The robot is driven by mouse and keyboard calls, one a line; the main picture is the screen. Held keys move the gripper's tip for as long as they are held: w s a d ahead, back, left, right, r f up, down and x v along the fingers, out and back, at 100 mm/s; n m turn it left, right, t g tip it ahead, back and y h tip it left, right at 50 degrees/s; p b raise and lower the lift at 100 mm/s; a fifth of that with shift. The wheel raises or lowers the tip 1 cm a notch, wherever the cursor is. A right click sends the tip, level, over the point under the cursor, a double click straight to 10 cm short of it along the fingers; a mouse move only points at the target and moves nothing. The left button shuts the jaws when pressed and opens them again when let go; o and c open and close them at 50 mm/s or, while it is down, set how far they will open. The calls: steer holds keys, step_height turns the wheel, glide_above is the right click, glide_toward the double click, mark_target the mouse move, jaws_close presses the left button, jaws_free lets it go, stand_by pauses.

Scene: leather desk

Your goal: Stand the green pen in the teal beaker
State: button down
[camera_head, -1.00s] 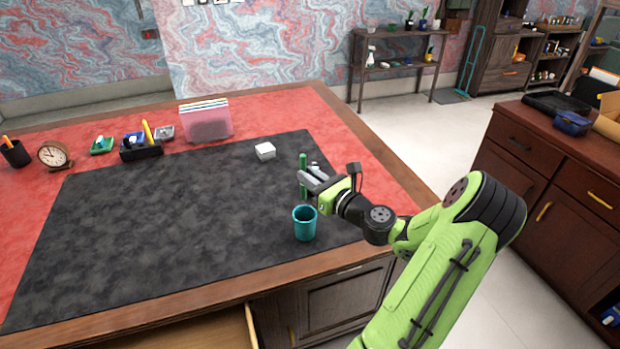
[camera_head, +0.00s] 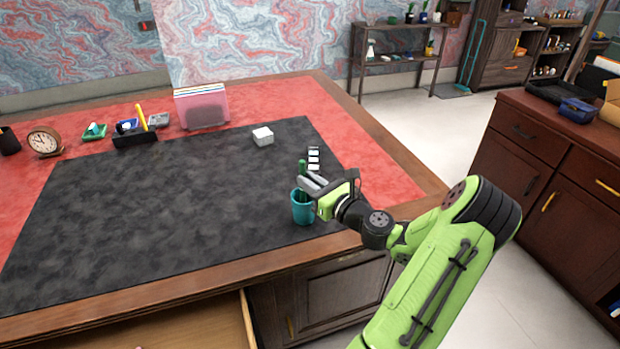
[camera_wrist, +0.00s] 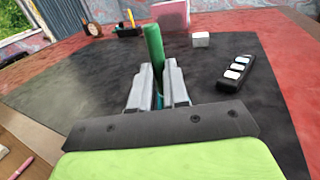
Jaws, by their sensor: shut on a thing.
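The green pen (camera_head: 303,167) is upright between the fingers of my gripper (camera_head: 311,183), which is shut on it. In the wrist view the pen (camera_wrist: 154,45) rises above the fingertips (camera_wrist: 157,80). The teal beaker (camera_head: 302,212) stands on the dark desk mat near its front right corner. The pen and fingertips are over the beaker's mouth. The pen's lower part is hidden by the fingers and the beaker, so I cannot tell how deep it reaches. In the wrist view only a sliver of teal shows between the fingers.
A dark holder with white pieces (camera_head: 314,158) lies behind my gripper, and a white block (camera_head: 263,136) is farther back. A black organiser (camera_head: 134,137), a pink file holder (camera_head: 202,108) and a clock (camera_head: 44,141) stand at the back. The mat's left and middle (camera_head: 150,220) are clear.

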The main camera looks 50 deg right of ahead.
steer(key=shift+f, duration=0.85)
steer(key=c, duration=1)
jaws_free()
steer(key=shift+c, duration=0.2)
steer(key=s+a+p, duration=0.1)
steer(key=s+p, duration=0.1)
steer(key=s, duration=1.3)
steer(key=shift+s+a+p, duration=0.35)
steer(key=shift+a+p, duration=0.05)
